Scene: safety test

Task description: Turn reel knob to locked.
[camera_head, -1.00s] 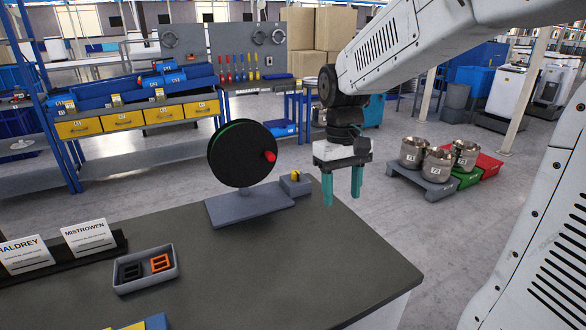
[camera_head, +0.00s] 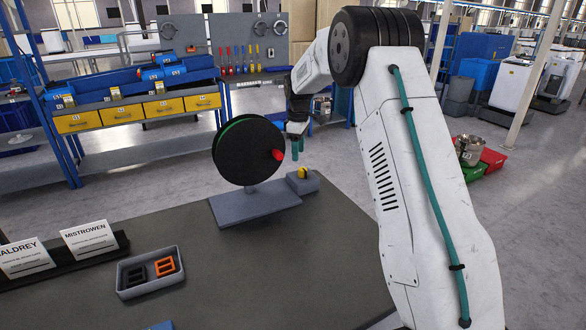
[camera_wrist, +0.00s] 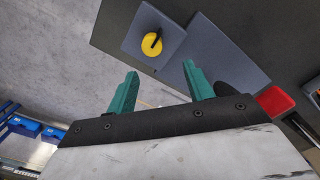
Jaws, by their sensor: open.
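The reel (camera_head: 246,148) is a black disc with a green rim, upright on a grey base plate (camera_head: 250,206) on the dark table. A red handle (camera_head: 278,154) sticks out of its face. At the plate's right end, a grey block (camera_head: 303,186) carries a yellow knob (camera_head: 302,173). In the wrist view the round yellow knob (camera_wrist: 152,43) with a black bar shows on the grey block (camera_wrist: 140,30), ahead of the fingers. My gripper (camera_head: 295,145) is above and behind the knob, apart from it. In the wrist view its teal fingers (camera_wrist: 158,90) are open and empty.
A grey tray (camera_head: 122,292) with a black and an orange part stands on the table at front left. The table right of the plate is clear. The red handle (camera_wrist: 275,102) is close to the right finger.

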